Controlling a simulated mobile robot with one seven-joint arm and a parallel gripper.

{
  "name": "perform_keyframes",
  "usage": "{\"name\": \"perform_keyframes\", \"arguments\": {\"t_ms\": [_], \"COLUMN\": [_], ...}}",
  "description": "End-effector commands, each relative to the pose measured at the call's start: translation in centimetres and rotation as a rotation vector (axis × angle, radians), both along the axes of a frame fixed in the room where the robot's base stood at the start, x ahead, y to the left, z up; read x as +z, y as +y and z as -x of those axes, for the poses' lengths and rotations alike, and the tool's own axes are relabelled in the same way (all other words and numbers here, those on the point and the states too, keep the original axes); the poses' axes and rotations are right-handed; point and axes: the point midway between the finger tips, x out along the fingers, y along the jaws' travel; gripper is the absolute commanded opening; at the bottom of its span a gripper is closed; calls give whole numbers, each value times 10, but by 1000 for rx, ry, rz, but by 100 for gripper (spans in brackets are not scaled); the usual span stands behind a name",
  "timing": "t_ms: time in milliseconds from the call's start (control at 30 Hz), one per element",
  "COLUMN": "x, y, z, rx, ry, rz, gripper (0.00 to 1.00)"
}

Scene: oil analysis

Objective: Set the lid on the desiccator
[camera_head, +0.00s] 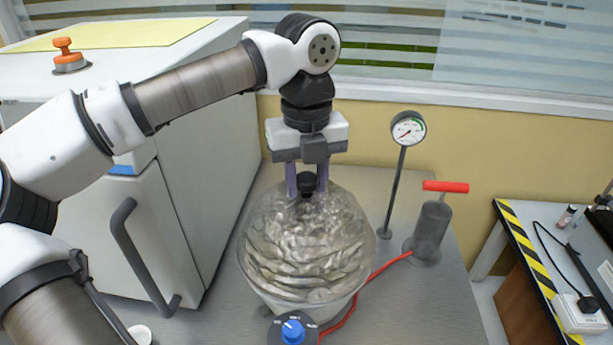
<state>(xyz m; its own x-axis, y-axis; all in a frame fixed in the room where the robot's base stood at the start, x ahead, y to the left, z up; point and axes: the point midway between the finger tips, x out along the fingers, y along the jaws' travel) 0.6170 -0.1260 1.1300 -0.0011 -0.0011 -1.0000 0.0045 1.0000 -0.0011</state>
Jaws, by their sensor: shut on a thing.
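The desiccator lid (306,245) is a large, clear, rippled glass dome with a black knob (306,184) on top. My gripper (307,188) points straight down and is shut on that knob, one finger on each side. The desiccator (310,308) is directly below the lid, and only a pale lower part of it shows under the dome. From this angle I cannot tell whether the lid's rim touches the desiccator or hangs just above it. The dome looks level. The desiccator's rim is hidden behind the dome.
A blue-knobbed valve (293,331) sits in front of the desiccator. A red hose (386,268) runs to a grey hand pump (430,232) with a red handle. A pressure gauge (408,129) stands on a thin post behind. A white cabinet (165,200) is close on the left.

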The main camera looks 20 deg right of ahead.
Motion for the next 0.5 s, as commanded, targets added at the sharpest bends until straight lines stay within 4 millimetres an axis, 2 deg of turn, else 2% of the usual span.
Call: {"name": "perform_keyframes", "arguments": {"t_ms": [500], "x": [-7], "y": [0], "z": [0], "rx": [0], "ry": [-2], "rz": [1], "gripper": [0]}}
